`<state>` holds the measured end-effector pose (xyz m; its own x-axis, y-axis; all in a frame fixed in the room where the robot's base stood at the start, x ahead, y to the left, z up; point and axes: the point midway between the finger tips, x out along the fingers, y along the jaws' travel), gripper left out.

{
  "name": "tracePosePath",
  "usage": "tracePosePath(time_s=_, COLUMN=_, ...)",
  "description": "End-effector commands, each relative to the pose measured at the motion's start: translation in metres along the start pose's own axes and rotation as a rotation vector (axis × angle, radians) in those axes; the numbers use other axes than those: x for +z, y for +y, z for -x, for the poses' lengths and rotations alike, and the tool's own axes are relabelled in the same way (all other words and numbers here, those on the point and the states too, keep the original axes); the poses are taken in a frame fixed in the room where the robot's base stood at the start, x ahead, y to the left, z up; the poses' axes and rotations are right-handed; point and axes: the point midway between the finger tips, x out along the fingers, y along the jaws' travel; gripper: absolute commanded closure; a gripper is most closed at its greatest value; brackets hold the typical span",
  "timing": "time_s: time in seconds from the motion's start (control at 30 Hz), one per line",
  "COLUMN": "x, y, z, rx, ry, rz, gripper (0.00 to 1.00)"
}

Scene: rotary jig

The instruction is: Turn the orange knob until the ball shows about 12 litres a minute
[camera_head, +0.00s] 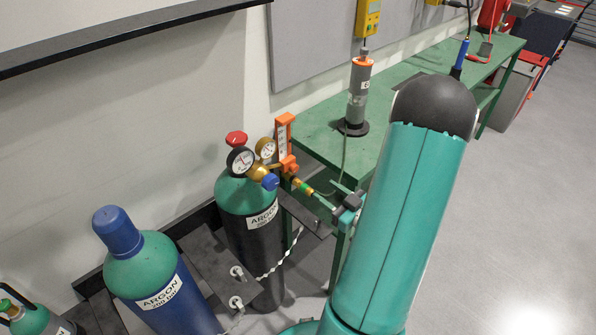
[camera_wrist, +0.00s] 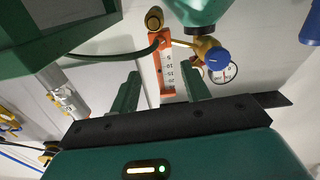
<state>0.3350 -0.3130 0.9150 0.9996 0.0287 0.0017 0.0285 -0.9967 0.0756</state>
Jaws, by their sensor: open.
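The flowmeter, an orange frame with a white scale (camera_head: 283,135), stands upright beside the gauges on the argon cylinder (camera_head: 245,205). An orange part (camera_head: 289,163) sits at its lower end; I cannot tell it surely as the knob. In the wrist view the flowmeter's scale (camera_wrist: 168,72) shows marks including 5, 10 and 15, with an orange block (camera_wrist: 160,42) at one end. The ball is too small to make out. My gripper (camera_head: 328,199) is open and empty, right of and below the flowmeter. In the wrist view its fingers (camera_wrist: 160,76) frame the scale, apparently without touching it.
Two gauges (camera_head: 240,160), a red valve top (camera_head: 236,138) and a blue knob (camera_head: 270,182) crowd the cylinder's regulator. A green bench (camera_head: 320,118) with a grey torch-like cylinder (camera_head: 358,92) stands behind. A hose runs near my gripper. A blue-capped argon cylinder (camera_head: 150,275) is at left.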

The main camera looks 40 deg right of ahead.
Motion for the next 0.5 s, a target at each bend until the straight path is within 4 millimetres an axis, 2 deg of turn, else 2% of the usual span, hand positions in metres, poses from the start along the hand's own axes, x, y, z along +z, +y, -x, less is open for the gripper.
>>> tracePosePath(time_s=0.5, x=0.000, y=-0.001, z=-0.100, rx=-0.003, ry=0.000, rz=0.001, gripper=0.53)
